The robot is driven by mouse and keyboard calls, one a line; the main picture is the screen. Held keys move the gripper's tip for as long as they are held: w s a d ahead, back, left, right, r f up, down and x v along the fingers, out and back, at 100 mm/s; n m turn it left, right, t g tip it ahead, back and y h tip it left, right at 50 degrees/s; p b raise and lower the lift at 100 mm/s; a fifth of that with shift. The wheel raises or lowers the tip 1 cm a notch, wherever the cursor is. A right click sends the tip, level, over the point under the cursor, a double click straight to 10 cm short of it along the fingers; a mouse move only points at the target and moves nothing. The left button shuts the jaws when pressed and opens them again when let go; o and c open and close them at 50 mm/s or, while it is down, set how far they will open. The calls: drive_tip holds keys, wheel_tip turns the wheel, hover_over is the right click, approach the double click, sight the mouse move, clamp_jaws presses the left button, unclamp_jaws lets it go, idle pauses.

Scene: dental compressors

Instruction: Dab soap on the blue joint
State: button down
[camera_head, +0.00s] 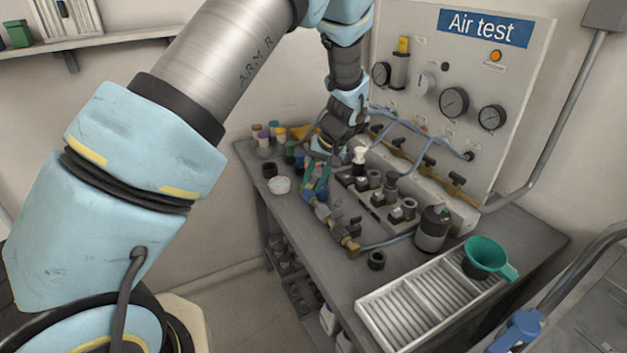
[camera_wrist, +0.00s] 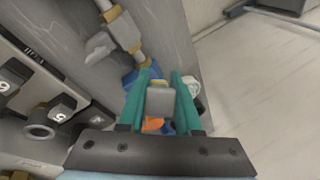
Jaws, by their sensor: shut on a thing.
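My gripper (camera_head: 318,172) is low over the bench in the head view. In the wrist view its two green fingers (camera_wrist: 164,100) are shut on a small grey block-like piece (camera_wrist: 159,102), with orange and blue showing near the finger bases. I cannot tell whether it is a soap dabber. The blue joint (camera_wrist: 143,77) sits at the end of a line of brass and grey fittings, just beyond the left fingertip; contact is unclear. A small white pot (camera_head: 279,185) stands on the bench left of my gripper; it also shows beside the right finger (camera_wrist: 192,84). Its contents are unclear.
A valve block with numbered caps (camera_head: 385,200) stands right of my gripper, below the gauge panel (camera_head: 460,75). Brass fittings (camera_head: 350,244) run toward the front edge. Several coloured jars (camera_head: 263,138) stand at the back left. A ribbed tray (camera_head: 420,305) and green funnel (camera_head: 485,253) are at right.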

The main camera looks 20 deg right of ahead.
drive_tip(key=shift+f+b, duration=0.45)
drive_tip(key=shift+f, duration=0.1)
idle(1.4)
drive_tip(key=shift+r, duration=0.15)
drive_tip(key=shift+r+p, duration=2.2)
drive_tip(key=shift+r, duration=1.25)
